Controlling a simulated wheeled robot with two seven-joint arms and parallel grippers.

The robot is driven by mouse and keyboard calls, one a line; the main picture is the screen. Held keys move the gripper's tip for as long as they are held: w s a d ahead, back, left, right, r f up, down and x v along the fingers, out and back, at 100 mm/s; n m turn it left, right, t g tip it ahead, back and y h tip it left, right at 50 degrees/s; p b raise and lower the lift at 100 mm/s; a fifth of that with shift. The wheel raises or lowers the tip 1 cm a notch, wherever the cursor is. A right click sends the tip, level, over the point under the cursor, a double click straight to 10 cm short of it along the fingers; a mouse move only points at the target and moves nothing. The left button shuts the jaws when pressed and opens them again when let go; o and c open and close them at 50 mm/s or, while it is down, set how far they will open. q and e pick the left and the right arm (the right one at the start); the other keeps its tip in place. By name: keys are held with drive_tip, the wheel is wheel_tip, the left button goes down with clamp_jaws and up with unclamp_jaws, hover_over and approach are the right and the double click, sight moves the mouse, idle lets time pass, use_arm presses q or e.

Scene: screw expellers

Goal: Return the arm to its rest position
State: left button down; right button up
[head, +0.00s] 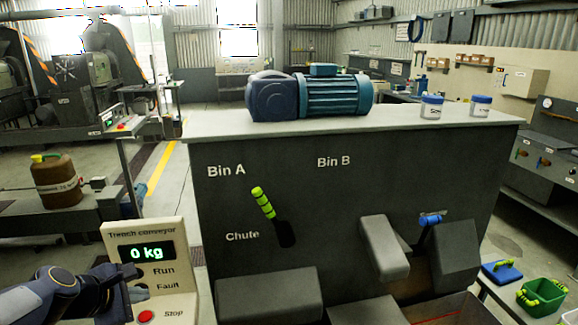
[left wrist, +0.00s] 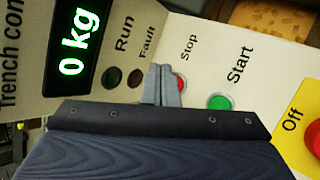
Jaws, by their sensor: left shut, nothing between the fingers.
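My left gripper (head: 138,293) is at the lower left of the head view, in front of the Trench conveyor panel (head: 178,238). In the left wrist view its fingers (left wrist: 163,84) are shut with nothing between them. The fingertips overlap the red Stop button (left wrist: 181,83) in that view; I cannot tell whether they touch it. The green Start button (left wrist: 219,102) is beside it. The display (head: 146,252) reads 0 kg, and the Run and Fault lamps look dark. My right gripper is not in view.
A grey cabinet (head: 330,200) marked Bin A, Bin B and Chute stands ahead, with a lime-gripped lever (head: 263,203) on its front and a blue motor (head: 335,97) on top. A green crate (head: 543,296) is at the lower right. A brown jug (head: 57,182) stands at left.

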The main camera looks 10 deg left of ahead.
use_arm(q)
drive_tip(key=s+d+m+g, duration=0.1)
drive_tip(key=s+d+m, duration=0.4)
drive_tip(key=s+m, duration=0.1)
drive_tip(key=s+d+f+m+g+h, duration=0.1)
drive_tip(key=s+d+m, duration=0.4)
drive_tip(key=s+m, duration=0.2)
drive_tip(key=s+d+m+g+h, duration=0.1)
drive_tip(key=s+d+m, duration=0.4)
drive_tip(key=m, duration=0.3)
drive_tip(key=shift+s+d+f, duration=0.25)
drive_tip(key=shift+s+f, duration=0.1)
drive_tip(key=shift+s, duration=0.4)
drive_tip(key=shift+s+f+m, duration=0.15)
drive_tip(key=shift+s+m, duration=0.1)
drive_tip(key=shift+m, duration=0.05)
